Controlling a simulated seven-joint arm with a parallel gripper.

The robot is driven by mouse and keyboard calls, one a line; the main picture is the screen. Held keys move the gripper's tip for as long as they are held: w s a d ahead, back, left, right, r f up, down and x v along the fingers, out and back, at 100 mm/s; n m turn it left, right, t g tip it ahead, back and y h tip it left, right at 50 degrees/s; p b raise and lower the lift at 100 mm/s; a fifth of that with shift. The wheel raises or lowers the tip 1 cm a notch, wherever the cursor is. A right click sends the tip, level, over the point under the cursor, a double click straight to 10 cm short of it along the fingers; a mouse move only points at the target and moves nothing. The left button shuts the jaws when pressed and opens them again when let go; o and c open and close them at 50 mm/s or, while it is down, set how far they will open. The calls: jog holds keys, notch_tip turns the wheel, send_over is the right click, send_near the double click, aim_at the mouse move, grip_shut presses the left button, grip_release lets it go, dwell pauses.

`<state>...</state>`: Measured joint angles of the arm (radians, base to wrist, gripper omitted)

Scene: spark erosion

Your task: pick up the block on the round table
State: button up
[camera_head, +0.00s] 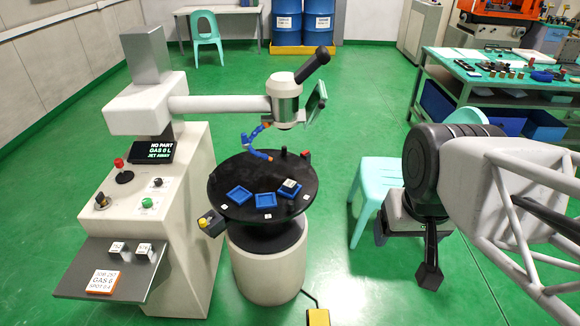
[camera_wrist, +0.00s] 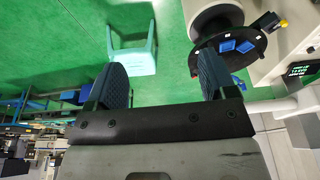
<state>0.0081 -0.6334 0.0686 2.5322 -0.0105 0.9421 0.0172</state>
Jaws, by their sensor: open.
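The round black table (camera_head: 225,208) stands left of centre in the head view, on a pale drum base. A small pale block (camera_head: 290,183) appears to sit in the rightmost of several blue trays (camera_head: 265,200) there. My gripper (camera_head: 429,274) hangs to the right of the table, well apart from it. In the wrist view my gripper (camera_wrist: 163,80) has its two fingers spread with nothing between them. The round table (camera_wrist: 260,66) shows at the upper right of that view with blue trays (camera_wrist: 227,46); I cannot make out the block there.
A machine arm (camera_head: 220,104) and blue jointed hose (camera_head: 256,152) overhang the table's back. A red-topped post (camera_head: 305,154) stands at its rim. A turquoise chair (camera_head: 375,180) stands between table and gripper. Two labelled blocks (camera_head: 145,251) sit on the console shelf (camera_head: 75,275).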

jog(key=w+a+f+m+g+y, duration=0.1)
jog(key=w+a+f+m+y, duration=0.25)
jog(key=w, duration=0.65)
jog(key=w+a+f+m+y, duration=0.3)
jog(key=w+a+f+m, duration=0.1)
jog(key=w, duration=0.6)
jog(key=w+a+f+m+g+y, duration=0.1)
jog(key=w+a+f+m+y, duration=0.25)
jog(key=w, duration=0.55)
jog(key=m+t+y, duration=0.2)
jog(key=m+t, duration=0.4)
jog(key=m, duration=0.7)
send_near(292, 184)
jog(key=shift+x, duration=0.8)
jog(key=shift+f, duration=0.1)
jog(key=shift+x, duration=1.25)
jog(key=shift+x, duration=2.6)
